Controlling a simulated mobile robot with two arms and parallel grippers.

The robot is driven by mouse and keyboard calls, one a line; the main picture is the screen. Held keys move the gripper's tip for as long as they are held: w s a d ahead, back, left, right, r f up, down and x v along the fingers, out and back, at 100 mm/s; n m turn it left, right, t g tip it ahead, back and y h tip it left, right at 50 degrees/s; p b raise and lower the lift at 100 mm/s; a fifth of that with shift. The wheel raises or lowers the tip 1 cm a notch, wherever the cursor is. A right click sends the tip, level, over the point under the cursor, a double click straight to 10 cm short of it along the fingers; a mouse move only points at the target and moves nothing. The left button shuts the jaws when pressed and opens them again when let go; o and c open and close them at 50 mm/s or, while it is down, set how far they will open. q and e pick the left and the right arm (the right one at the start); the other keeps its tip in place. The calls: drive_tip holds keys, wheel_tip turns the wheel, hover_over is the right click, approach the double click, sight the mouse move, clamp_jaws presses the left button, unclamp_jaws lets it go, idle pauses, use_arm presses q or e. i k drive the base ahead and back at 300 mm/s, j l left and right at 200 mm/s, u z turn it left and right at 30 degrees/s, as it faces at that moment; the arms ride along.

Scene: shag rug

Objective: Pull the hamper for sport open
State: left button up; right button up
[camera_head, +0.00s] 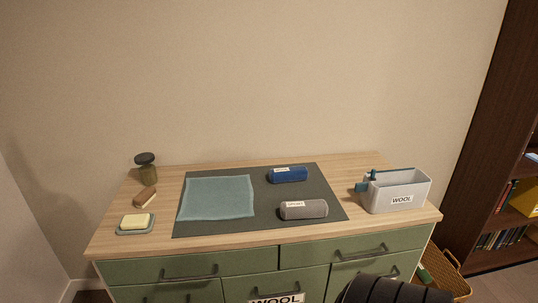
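A wooden-topped cabinet (270,235) with green fronts stands against the wall. Its upper row has a left drawer (190,267) and a right drawer (355,248), each with a dark bar handle. Below are a left front (170,292), a middle front (245,285) and a right front (410,261), seen only at their tops. The middle one bears a label reading WOOL (277,299). No label reading sport is legible, so I cannot tell which front is the sport hamper. All fronts look shut. Neither gripper is in view.
On top lie a dark mat (265,219) with a teal cloth (218,197), a blue roll (288,175) and a grey roll (303,209). A grey WOOL bin (400,191) stands right. A dark ribbed shape covers the lower right. A wicker basket (447,273) and bookshelf (490,150) stand right.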

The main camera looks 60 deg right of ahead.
sight(399, 266)
drive_tip(key=z, duration=2)
drive_tip(key=k+l+u, duration=0.4)
drive_tip(key=i+l, duration=0.1)
drive_tip(key=l, duration=0.05)
